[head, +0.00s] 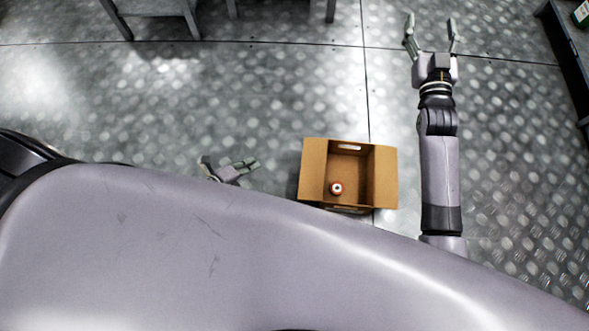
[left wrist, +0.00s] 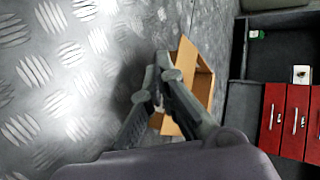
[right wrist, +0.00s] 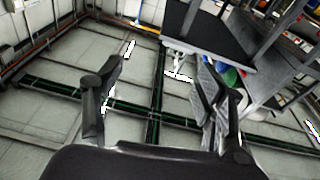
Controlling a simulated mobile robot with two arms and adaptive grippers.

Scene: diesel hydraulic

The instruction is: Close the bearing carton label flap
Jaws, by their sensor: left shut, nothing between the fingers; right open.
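The brown cardboard carton (head: 313,170) stands open on the floor in the head view, with side flaps standing out at its left and right. A small orange and white round thing (head: 336,188) lies inside it. The carton also shows in the left wrist view (left wrist: 203,82), partly hidden behind the fingers. My left gripper (head: 232,166) is shut and empty, left of the carton and apart from it in the head view. Its fingertips meet in the left wrist view (left wrist: 163,66). My right gripper (head: 432,28) is open and empty, well beyond the carton at upper right.
The tread-plate floor (head: 240,85) around the carton is mostly clear. A grey table (head: 160,8) stands at the top left and a dark shelf edge (head: 568,60) at the right. A red drawer cabinet (left wrist: 296,120) shows in the left wrist view.

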